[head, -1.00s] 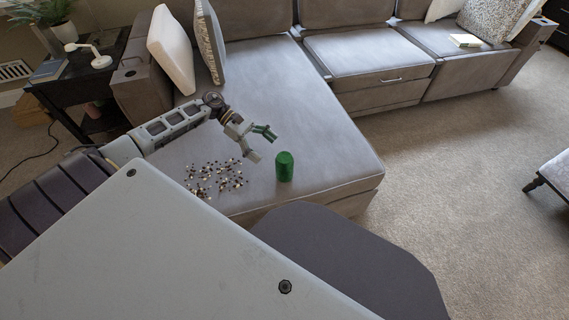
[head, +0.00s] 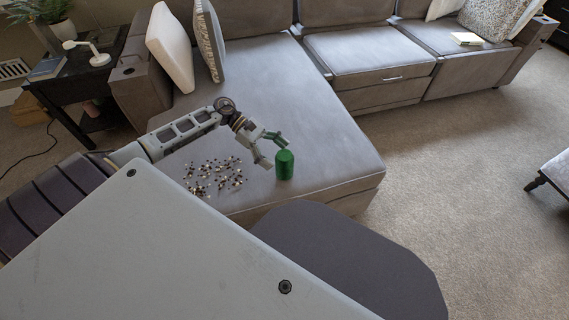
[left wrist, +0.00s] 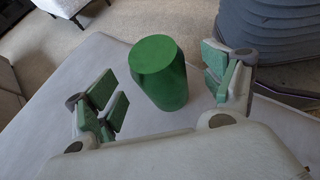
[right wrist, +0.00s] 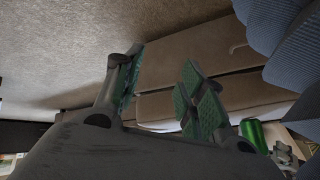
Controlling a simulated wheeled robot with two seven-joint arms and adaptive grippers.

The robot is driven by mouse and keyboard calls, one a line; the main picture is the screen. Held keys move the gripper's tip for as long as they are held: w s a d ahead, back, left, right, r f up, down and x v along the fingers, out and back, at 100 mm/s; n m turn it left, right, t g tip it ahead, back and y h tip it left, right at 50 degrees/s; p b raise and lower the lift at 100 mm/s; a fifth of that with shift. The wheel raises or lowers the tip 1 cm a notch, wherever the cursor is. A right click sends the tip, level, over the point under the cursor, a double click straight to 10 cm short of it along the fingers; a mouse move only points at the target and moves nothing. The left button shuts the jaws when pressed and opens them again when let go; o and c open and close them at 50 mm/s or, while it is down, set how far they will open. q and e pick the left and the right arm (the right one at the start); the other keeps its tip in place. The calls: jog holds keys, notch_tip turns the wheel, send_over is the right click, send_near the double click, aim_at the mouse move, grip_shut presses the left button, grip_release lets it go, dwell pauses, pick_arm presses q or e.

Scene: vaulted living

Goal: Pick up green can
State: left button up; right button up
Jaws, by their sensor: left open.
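The green can (head: 284,165) stands upright on the grey chaise of the sofa, near its front end. My left gripper (head: 274,152) is open beside the can, just to its left in the head view. In the left wrist view the can (left wrist: 160,72) stands between and a little beyond the two open fingers (left wrist: 164,95); I cannot tell whether they touch it. My right gripper (right wrist: 160,85) appears in its own wrist view with its fingers apart and nothing between them. The can (right wrist: 252,134) also shows at the lower right there.
Several small dark and light pieces (head: 215,175) lie scattered on the chaise (head: 290,90) left of the can. Two cushions (head: 170,47) lean at the back left. A side table (head: 75,85) stands at the far left. Open carpet (head: 450,180) lies to the right.

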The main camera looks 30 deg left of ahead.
aim_at(284, 160)
pick_arm(q)
jog(key=b+x, duration=0.1)
jog(key=x, duration=0.1)
jog(key=shift+w+d+f, duration=0.15)
jog(key=shift+d+f, duration=0.1)
jog(key=shift+d, duration=0.1)
jog(key=shift+d+f, duration=0.25)
jog(key=shift+d, duration=0.2)
pick_arm(e)
notch_tip(284, 160, down, 2)
jog(key=shift+s+a+f, duration=0.15)
jog(key=shift+f, duration=0.1)
jog(key=shift+r, duration=0.1)
pick_arm(q)
jog(key=c, duration=0.7)
jog(key=shift+c, duration=0.9)
